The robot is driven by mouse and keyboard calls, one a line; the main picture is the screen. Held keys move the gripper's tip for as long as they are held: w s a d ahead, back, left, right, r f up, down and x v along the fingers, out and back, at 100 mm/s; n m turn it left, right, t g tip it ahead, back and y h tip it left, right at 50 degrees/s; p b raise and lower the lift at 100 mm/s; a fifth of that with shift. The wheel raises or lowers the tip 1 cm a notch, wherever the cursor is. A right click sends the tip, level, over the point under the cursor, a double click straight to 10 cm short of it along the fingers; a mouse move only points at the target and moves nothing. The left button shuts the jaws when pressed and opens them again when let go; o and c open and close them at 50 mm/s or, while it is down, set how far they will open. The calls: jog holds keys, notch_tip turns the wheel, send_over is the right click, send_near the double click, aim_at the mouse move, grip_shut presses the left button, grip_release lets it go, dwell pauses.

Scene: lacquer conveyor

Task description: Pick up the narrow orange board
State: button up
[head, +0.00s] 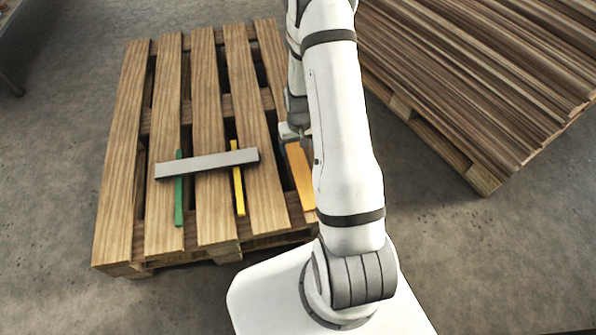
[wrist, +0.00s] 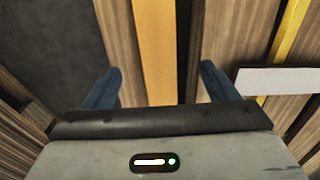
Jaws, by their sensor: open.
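The narrow orange board (head: 299,172) lies on the wooden pallet (head: 127,180) near its right edge, partly hidden by my arm in the head view. In the wrist view the orange board (wrist: 155,45) runs lengthwise between the two fingers of my gripper (wrist: 160,82). My gripper is open, with a dark blue finger on each side of the board and clear gaps to it. In the head view my gripper (head: 290,130) is mostly hidden behind my arm, at the far end of the board.
A grey bar (head: 207,163) lies across a green strip (head: 179,190) and a yellow strip (head: 238,180), left of the orange board. The grey bar also shows at right in the wrist view (wrist: 282,80). A large stack of brown boards (head: 480,75) stands at right. Bare floor lies between.

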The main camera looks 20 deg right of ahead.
aim_at(300, 165)
jog(key=f+b, duration=0.1)
jog(key=f, duration=0.2)
jog(key=f+b, duration=0.1)
jog(key=f, duration=0.2)
jog(key=f+b, duration=0.1)
jog(key=f, duration=0.2)
jog(key=shift+w+d+f+b, duration=0.1)
jog(key=shift+d+f+b, duration=0.15)
jog(key=shift+f+b, duration=0.1)
jog(key=shift+c, duration=0.2)
jog(key=c, duration=1.1)
jog(key=shift+r, duration=0.1)
jog(key=shift+c, duration=0.2)
